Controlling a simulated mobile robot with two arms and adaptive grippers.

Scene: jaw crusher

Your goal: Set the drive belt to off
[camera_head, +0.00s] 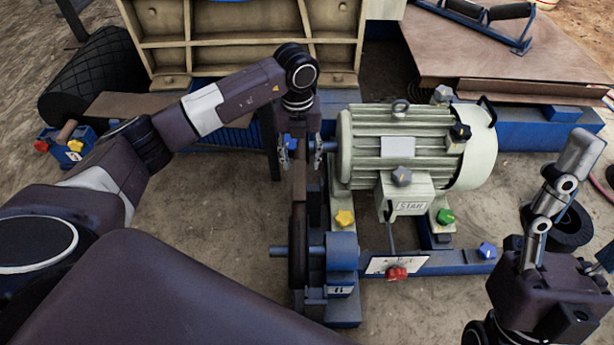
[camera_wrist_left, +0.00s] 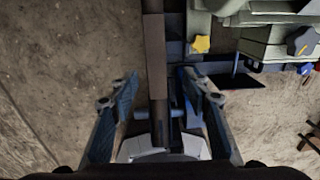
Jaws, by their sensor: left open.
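The drive belt (camera_head: 299,185) is a narrow dark brown band running down the left side of the pale green motor (camera_head: 400,150). It passes to a dark wheel (camera_head: 297,250) on a blue shaft. My left gripper (camera_head: 303,150) is at the upper part of the belt, pointing down. In the left wrist view the belt (camera_wrist_left: 155,60) runs lengthwise between the two spread fingers of this gripper (camera_wrist_left: 157,95). Gaps show on both sides, so the fingers appear apart from it. My right gripper (camera_head: 572,165) is at the right edge, away from the belt; its jaw opening is unclear.
A blue base frame (camera_head: 440,263) carries the motor, with yellow, green, red and blue knobs around it. A beige ribbed crusher body (camera_head: 250,50) stands behind. A brown plate (camera_head: 500,50) lies at the back right. Bare floor (camera_head: 220,225) is clear left of the belt.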

